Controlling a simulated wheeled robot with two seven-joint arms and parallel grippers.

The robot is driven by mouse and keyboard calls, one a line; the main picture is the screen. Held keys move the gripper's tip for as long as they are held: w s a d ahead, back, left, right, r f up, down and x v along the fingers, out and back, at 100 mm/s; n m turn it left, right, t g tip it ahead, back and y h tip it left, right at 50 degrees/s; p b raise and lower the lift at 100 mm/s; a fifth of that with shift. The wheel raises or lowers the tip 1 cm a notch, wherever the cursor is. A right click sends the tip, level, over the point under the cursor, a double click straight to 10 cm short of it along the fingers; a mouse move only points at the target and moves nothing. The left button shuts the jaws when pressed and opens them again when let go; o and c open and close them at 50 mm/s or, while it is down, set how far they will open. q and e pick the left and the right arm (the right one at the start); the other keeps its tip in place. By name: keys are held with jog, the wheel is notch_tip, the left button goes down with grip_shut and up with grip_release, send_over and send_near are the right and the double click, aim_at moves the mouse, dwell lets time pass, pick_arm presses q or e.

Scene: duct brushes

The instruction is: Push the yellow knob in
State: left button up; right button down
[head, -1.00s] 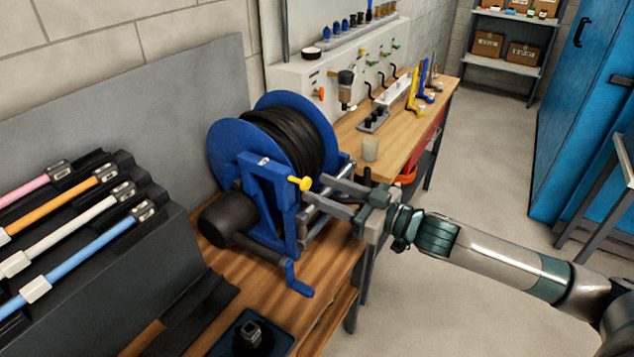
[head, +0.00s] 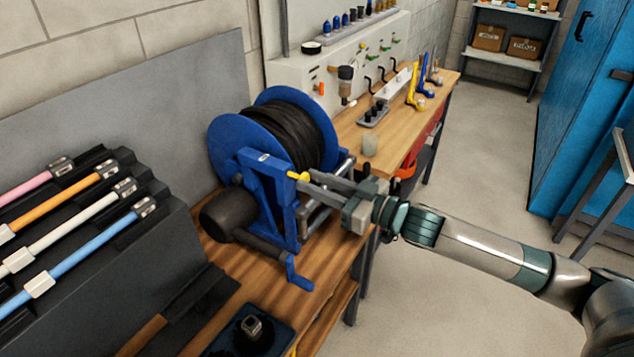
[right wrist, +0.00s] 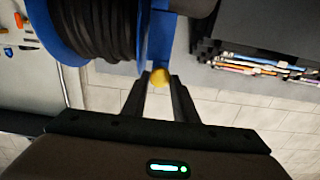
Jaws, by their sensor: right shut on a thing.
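The yellow knob (head: 299,176) sits on the upper front of the blue frame of a cable reel (head: 265,165). My right gripper (head: 312,182) reaches in from the right with its fingertips at the knob. In the right wrist view the knob (right wrist: 160,77) shows between the two fingertips, against the blue frame, and the gripper is shut on it. The knob's shaft is hidden, so how far it stands out cannot be told. My left gripper is not in view.
The reel holds black cable and has a blue crank (head: 297,272) low at the front. It stands on a wooden bench (head: 335,262). A black rack with coloured rods (head: 75,250) is at left. A white panel (head: 330,80) stands behind.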

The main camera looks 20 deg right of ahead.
jog(key=shift+p+x, duration=0.35)
jog(key=shift+x, duration=0.55)
jog(key=shift+r, duration=0.1)
jog(key=c, duration=1.6)
grip_release()
jog(key=shift+c, duration=0.2)
jog(key=shift+o, duration=1)
jog(key=shift+w+a, duration=0.15)
jog(key=shift+w, duration=0.05)
jog(key=shift+s, duration=0.1)
